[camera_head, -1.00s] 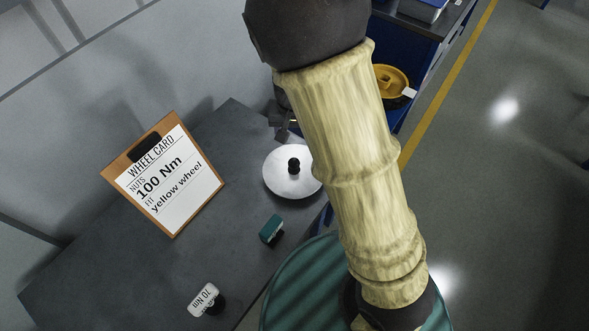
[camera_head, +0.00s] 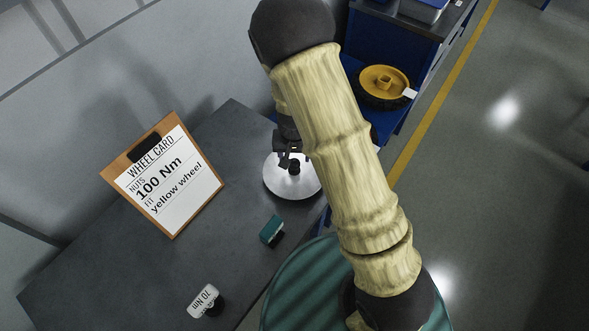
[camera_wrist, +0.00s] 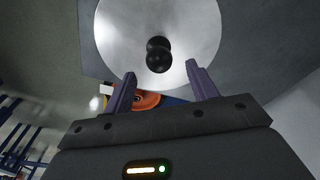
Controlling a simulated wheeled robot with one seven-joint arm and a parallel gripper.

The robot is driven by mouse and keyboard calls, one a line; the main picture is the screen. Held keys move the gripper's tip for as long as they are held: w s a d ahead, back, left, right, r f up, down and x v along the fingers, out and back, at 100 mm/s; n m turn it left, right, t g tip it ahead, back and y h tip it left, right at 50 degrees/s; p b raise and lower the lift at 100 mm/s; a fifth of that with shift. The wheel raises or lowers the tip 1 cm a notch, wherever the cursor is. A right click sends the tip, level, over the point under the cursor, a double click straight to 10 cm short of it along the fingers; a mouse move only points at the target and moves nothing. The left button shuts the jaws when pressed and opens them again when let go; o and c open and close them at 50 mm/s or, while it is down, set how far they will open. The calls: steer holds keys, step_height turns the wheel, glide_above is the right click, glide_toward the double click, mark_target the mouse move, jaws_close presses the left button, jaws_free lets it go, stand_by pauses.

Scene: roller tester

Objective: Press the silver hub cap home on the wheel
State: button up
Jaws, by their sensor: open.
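The silver hub cap (camera_head: 282,183) is a round, shiny disc with a black knob (camera_head: 294,166) at its middle. It lies on the grey bench top near its right edge. My gripper (camera_head: 287,159) is at the far side of the knob, partly hidden by my arm. In the wrist view, the open fingers (camera_wrist: 163,82) point toward the hub cap (camera_wrist: 118,30), with the knob (camera_wrist: 159,54) ahead of the gap between them. I see nothing held. The yellow wheel (camera_head: 371,78) lies on a blue unit at the upper right, with a white tag at its right.
A clipboard card (camera_head: 171,182) reads 100 Nm and yellow wheel. A teal-topped block (camera_head: 271,229) and a white-labelled "70 Nm" piece (camera_head: 203,299) stand on the bench. A green round surface (camera_head: 300,285) lies below. Open floor (camera_head: 500,200) is at the right.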

mark_target(294, 162)
steer(key=shift+f+p, duration=0.35)
steer(key=shift+f, duration=2.25)
steer(key=c, duration=1.1)
steer(key=shift+r, duration=0.15)
step_height(294, 162, up, 10)
steer(key=shift+s+f, duration=0.1)
